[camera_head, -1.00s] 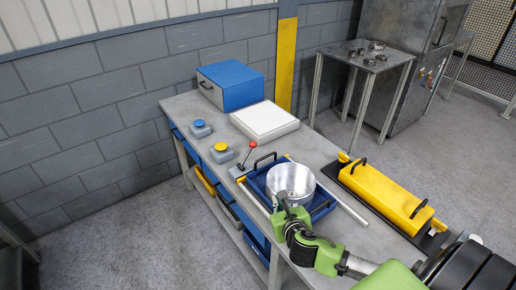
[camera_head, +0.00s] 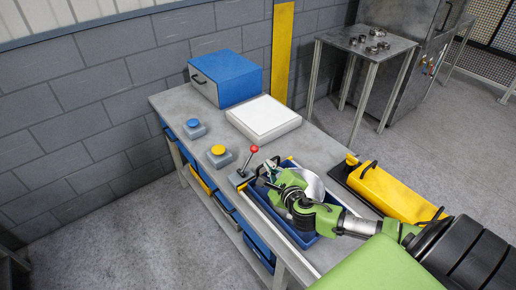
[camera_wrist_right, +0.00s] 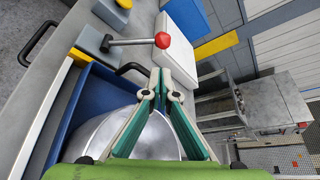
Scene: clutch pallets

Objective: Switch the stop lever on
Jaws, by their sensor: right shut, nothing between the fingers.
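The stop lever has a red ball knob (camera_head: 254,149) on a thin metal rod that rises from a small grey base (camera_head: 240,180) on the workbench. In the head view the rod tilts to the right. In the right wrist view the red knob (camera_wrist_right: 162,40) is at the end of the rod, just beyond my fingertips and apart from them. My right gripper (camera_head: 265,172) is shut and empty beside the lever, above the blue tray; its fingertips meet in the right wrist view (camera_wrist_right: 161,75). My left gripper is not in view.
The blue tray (camera_head: 306,238) holds a metal bowl (camera_head: 313,185) below my right arm. A yellow button box (camera_head: 218,154), a blue button box (camera_head: 194,128), a white pad (camera_head: 263,118) and a blue cabinet (camera_head: 226,78) stand farther back.

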